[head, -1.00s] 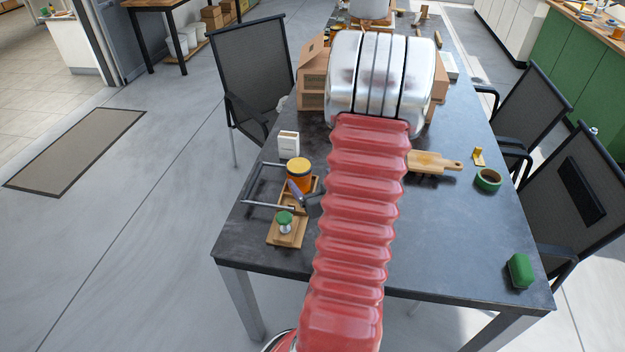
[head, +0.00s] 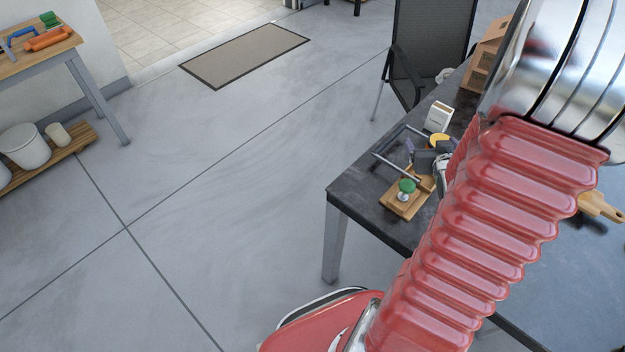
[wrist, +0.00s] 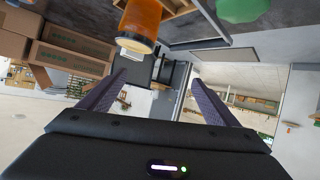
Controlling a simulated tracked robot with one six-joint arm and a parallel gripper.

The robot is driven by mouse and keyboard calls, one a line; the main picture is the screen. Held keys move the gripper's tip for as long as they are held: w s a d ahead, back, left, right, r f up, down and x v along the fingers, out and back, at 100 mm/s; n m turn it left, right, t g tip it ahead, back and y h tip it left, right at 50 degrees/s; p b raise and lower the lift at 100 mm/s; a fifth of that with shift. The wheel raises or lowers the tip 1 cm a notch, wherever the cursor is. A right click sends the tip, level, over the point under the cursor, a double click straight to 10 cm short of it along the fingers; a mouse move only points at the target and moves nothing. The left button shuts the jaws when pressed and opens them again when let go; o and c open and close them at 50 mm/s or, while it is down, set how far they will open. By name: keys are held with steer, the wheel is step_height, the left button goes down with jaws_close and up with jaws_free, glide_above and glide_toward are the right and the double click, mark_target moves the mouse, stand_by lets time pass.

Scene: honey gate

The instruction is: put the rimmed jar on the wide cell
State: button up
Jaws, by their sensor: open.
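An amber jar with a yellow-orange top (head: 439,139) stands on the dark table's near left part, partly hidden behind my gripper. In the wrist view, which looks upside down, the amber jar (wrist: 141,22) shows at the top with a pale rim at its free end. I cannot tell surely that it is the rimmed jar. A wooden tray (head: 394,207) holds a green-knobbed item (head: 407,186); its cells, including the wide one, cannot be made out. My gripper (wrist: 158,77) is open, with nothing between its fingers, beside the jar and not around it.
A small white box (head: 438,117) is behind the jar. Cardboard boxes (wrist: 62,57) show in the wrist view.

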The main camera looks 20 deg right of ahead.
steer(key=w+a+r+n+g+y, duration=0.1)
steer(key=a+r, duration=0.4)
steer(key=a, duration=0.5)
steer(key=w+a+r+n+g+y, duration=0.1)
steer(key=w+a+r+g+y, duration=0.1)
steer(key=a+r, duration=0.5)
steer(key=s+a+r+n+y, duration=0.1)
steer(key=s+a, duration=0.3)
steer(key=a, duration=0.3)
steer(key=s+a+r+n+g+y, duration=0.1)
steer(key=s+a, duration=0.3)
steer(key=a, duration=0.3)
steer(key=s+a+r+n+g+y, duration=0.1)
steer(key=s+a, duration=0.3)
steer(key=a, duration=0.4)
steer(key=shift+s+r+y, duration=0.2)
steer(key=shift+s+y, duration=0.15)
steer(key=shift+y, duration=0.15)
